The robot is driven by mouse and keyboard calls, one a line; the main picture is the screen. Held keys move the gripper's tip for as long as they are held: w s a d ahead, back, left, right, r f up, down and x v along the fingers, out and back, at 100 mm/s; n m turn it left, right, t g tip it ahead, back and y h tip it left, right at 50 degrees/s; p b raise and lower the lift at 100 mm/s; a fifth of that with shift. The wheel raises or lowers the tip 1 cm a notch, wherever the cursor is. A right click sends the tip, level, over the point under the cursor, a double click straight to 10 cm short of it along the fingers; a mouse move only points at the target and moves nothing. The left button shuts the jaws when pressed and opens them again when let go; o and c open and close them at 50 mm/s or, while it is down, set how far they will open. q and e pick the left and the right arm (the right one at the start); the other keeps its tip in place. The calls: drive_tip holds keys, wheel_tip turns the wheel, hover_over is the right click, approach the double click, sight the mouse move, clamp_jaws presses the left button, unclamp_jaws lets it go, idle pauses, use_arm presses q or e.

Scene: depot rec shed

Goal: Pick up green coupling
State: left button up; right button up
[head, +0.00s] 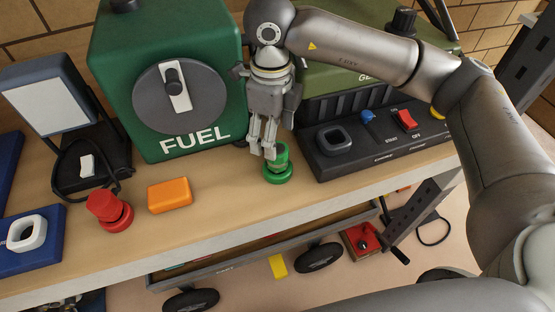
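The green coupling (278,174) stands upright on the wooden bench top, near its front edge. It has a wide base ring and a narrower upper part. My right gripper (264,152) comes down from above, and its fingertips are at the upper left of the coupling, overlapping it in the picture. I cannot tell whether they touch it or how far apart the fingers are. The coupling's upper left side is partly hidden by the fingers. My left gripper is not in view.
A green fuel box (120,75) stands close behind on the left. A black switch panel (375,150) is close on the right. An orange block (170,194) and a red coupling (108,208) lie to the left. The bench edge is just in front.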

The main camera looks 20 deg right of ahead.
sight(278, 149)
drive_tip(key=shift+d+f, duration=0.1)
drive_tip(key=shift+f, duration=0.25)
drive_tip(key=f, duration=0.1)
drive_tip(key=f+p, duration=0.2)
drive_tip(key=shift+s+d+f, duration=0.25)
drive_tip(key=shift+s+d, duration=0.05)
drive_tip(key=shift+d, duration=0.05)
drive_tip(key=shift+f, duration=0.55)
drive_tip(key=shift+w, duration=0.1)
drive_tip(key=shift+c, duration=1)
drive_tip(key=c, duration=0.9)
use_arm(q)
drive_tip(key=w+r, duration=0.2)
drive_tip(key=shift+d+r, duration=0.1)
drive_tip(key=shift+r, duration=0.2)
